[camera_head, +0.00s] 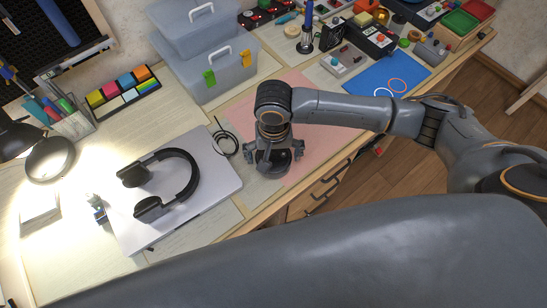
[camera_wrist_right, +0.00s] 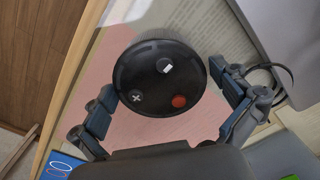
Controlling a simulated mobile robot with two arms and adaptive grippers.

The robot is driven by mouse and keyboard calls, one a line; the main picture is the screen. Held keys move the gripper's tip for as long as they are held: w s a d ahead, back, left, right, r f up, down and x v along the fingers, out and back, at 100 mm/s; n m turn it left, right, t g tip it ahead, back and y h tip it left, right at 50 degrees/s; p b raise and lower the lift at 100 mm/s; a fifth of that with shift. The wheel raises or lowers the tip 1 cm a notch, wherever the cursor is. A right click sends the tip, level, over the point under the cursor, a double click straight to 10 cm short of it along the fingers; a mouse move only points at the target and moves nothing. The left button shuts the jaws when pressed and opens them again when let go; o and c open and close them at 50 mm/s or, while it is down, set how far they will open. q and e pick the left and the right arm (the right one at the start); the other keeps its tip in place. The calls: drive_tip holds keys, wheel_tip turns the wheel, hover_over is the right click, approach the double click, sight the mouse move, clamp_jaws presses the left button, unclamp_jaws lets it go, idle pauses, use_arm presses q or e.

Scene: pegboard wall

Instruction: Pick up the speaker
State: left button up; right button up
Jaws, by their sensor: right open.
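The speaker (camera_wrist_right: 158,78) is a round black disc with a red button, a plus mark and a small white mark on its top. In the head view the speaker (camera_head: 275,167) is partly hidden under my right gripper, at the edge of the pink mat (camera_head: 308,93). My right gripper (camera_head: 271,158) points down over it. In the right wrist view its open fingers (camera_wrist_right: 168,92) stand on either side of the speaker, with a gap visible at least on the left. My left gripper is not in view.
A laptop (camera_head: 222,180) with black headphones (camera_head: 187,190) on it lies left of the gripper. A coiled black cable (camera_head: 226,143) is close beside the gripper. Clear bins (camera_head: 222,78) stand behind. The table's front edge is near.

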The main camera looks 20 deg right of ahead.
drive_tip(key=c, duration=1.3)
drive_tip(key=shift+o, duration=0.2)
